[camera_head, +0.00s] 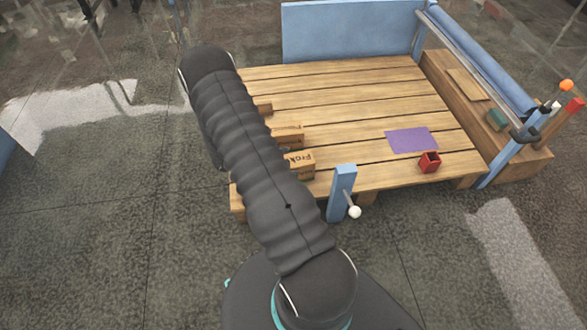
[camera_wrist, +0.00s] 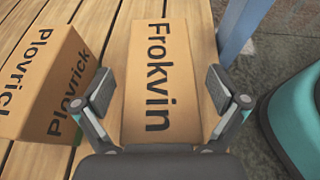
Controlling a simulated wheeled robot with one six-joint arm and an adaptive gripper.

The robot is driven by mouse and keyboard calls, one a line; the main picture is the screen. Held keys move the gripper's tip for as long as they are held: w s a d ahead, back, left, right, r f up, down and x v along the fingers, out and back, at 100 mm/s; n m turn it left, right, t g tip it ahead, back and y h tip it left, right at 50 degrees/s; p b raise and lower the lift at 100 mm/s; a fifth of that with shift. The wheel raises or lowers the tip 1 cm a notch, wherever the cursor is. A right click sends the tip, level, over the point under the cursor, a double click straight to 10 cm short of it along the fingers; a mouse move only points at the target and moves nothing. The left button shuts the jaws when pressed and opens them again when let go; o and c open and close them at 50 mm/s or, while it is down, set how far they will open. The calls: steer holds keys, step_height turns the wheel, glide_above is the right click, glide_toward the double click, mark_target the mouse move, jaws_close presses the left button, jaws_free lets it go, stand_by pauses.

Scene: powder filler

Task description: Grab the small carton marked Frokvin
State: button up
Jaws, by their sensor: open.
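The small cardboard carton marked Frokvin (camera_wrist: 160,65) lies in the middle of the wrist view, with its dark lettering facing me. In the head view the Frokvin carton (camera_head: 301,164) sits near the front edge of the table, partly hidden by my arm. My gripper (camera_wrist: 160,92) is open, with one pad to each side of the Frokvin carton in the picture. I cannot tell how far the pads are above or beside it. In the head view my gripper is hidden behind my arm.
A Plovrick carton (camera_wrist: 38,75) stands close to the left of the Frokvin carton. Other cartons (camera_head: 289,135) sit farther back on the slatted wooden table (camera_head: 350,90). A blue post (camera_head: 341,190) with a white-knobbed lever, a purple mat (camera_head: 411,139) and a red cup (camera_head: 430,162) are to the right.

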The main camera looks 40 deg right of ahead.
steer(key=shift+d+f, duration=0.1)
steer(key=c, duration=1.7)
steer(key=shift+o, duration=0.2)
steer(key=shift+s, duration=0.1)
